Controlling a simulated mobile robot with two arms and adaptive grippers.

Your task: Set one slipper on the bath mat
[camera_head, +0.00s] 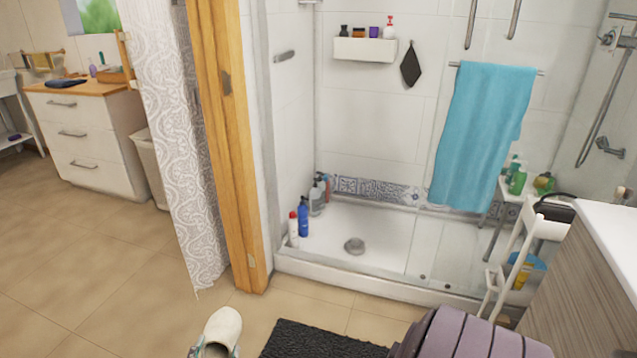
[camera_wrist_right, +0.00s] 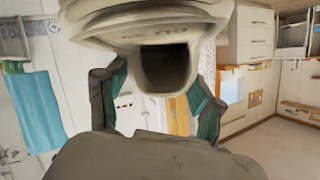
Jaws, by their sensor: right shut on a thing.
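A pale, off-white slipper (camera_head: 224,328) shows at the bottom edge of the head view, its rounded toe pointing up in the picture. My right gripper (camera_head: 214,352) is at its lower end, mostly cut off by the frame. In the right wrist view the slipper (camera_wrist_right: 150,22) fills the top, with its dark opening facing the camera. The teal-padded fingers of the right gripper (camera_wrist_right: 160,95) are shut on it from both sides. The dark grey bath mat (camera_head: 318,342) lies on the floor to the right of the slipper, partly cut off. My left gripper is not in view.
The shower tray (camera_head: 345,282) with its raised edge lies beyond the mat. A wooden post (camera_head: 232,150) and patterned curtain (camera_head: 180,130) stand to the left. A wood-fronted cabinet (camera_head: 575,285) and white stand (camera_head: 505,265) are at the right. Tiled floor at left is clear.

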